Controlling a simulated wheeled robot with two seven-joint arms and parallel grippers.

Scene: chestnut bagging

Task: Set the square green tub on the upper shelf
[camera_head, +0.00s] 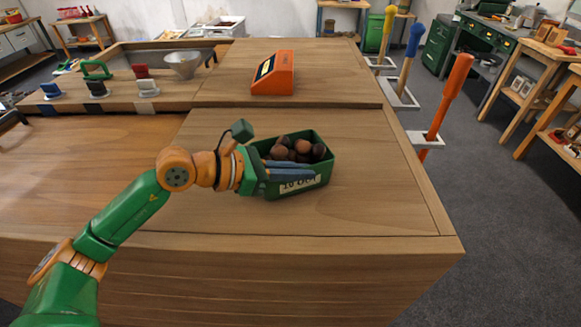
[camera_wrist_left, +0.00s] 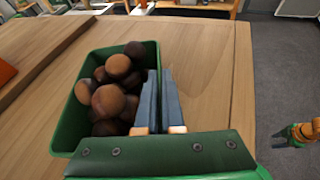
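The green tub (camera_head: 318,180) sits on the front wooden worktop, with a pale label on its near wall. It is full of brown, round chestnuts (camera_head: 282,151). The tub also shows in the left wrist view (camera_wrist_left: 68,125). My left gripper (camera_head: 314,173) lies along the tub's near wall. In the left wrist view its two blue fingers (camera_wrist_left: 160,72) are close together at the rim, seemingly with the wall between them. What looks like my right gripper (camera_wrist_left: 292,140) shows small over the floor in the left wrist view; its fingers are unclear.
An orange device (camera_head: 273,73) stands on the raised back part of the worktop (camera_head: 335,75). A metal bowl (camera_head: 183,64) and small coloured stands are at the back left. Coloured posts (camera_head: 450,95) rise beyond the right edge. The worktop right of the tub is clear.

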